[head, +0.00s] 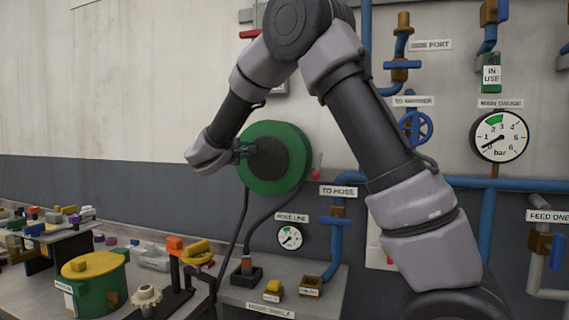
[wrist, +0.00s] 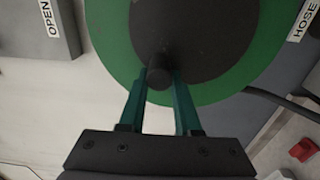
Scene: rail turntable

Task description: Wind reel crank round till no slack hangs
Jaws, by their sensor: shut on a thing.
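The hose reel is a green disc (head: 297,165) with a dark hub (head: 270,160), mounted on the wall in the head view. It fills the top of the wrist view (wrist: 243,55). My gripper (head: 242,151) is at the reel's left side. In the wrist view its two teal fingers are closed about the dark round crank handle (wrist: 159,74), which stands out near the hub's lower edge. Black hose (head: 272,207) hangs below the reel in a curve to the hose shelf (head: 325,290); another dark strand runs down to its left. How much is slack I cannot tell.
A hose line gauge (head: 290,238) and blue pipes (head: 486,230) are on the wall at the right. A crowded bench (head: 160,285) with a green and yellow drum (head: 97,290) stands at lower left. The wall left of the reel is clear.

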